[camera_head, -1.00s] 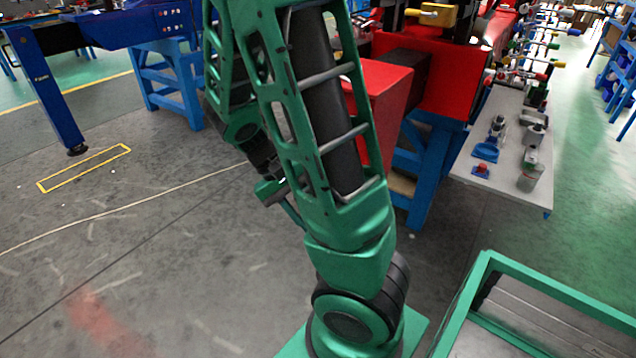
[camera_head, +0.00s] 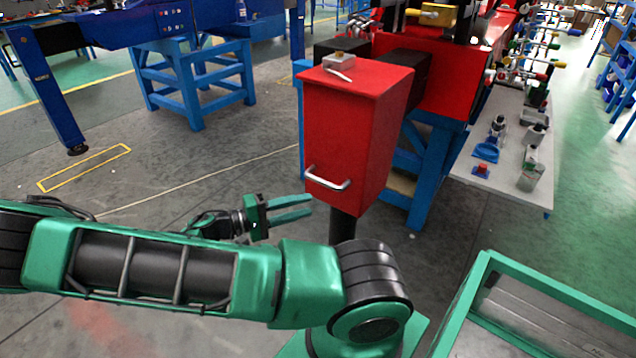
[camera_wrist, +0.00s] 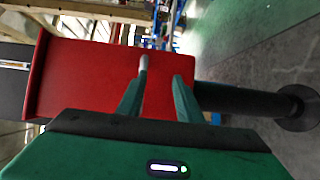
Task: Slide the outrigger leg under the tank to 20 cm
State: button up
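The tank is a red box (camera_head: 345,140) with a curved silver handle (camera_head: 328,180) low on its front. The black outrigger leg (camera_head: 342,228) comes out of the tank's underside; my arm hides its lower end. The wrist view shows the leg (camera_wrist: 245,101) running right to a round dark foot (camera_wrist: 297,108) on the floor. My gripper (camera_head: 308,206) is open and empty, just left of the tank's lower part, below the handle in the picture. In the wrist view its fingers (camera_wrist: 160,76) point at the red face, with the handle (camera_wrist: 143,66) near the left fingertip; I cannot tell whether they touch.
A small pale device (camera_head: 339,62) and a thin rod lie on top of the tank. Blue stands (camera_head: 435,165) are behind it. A grey table (camera_head: 510,185) with small items is at the right. A green-framed tray (camera_head: 535,268) is at the lower right.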

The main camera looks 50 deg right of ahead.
aim_at(321, 179)
jog(key=d+r+h, duration=0.1)
jog(key=d, duration=0.2)
jog(key=d+r+t+h, duration=0.1)
jog(key=d, duration=0.2)
jog(key=d+r+n+h, duration=0.1)
jog(key=d, duration=0.2)
jog(key=shift+d+t, duration=0.15)
jog(key=shift+t, duration=0.25)
grip_shut()
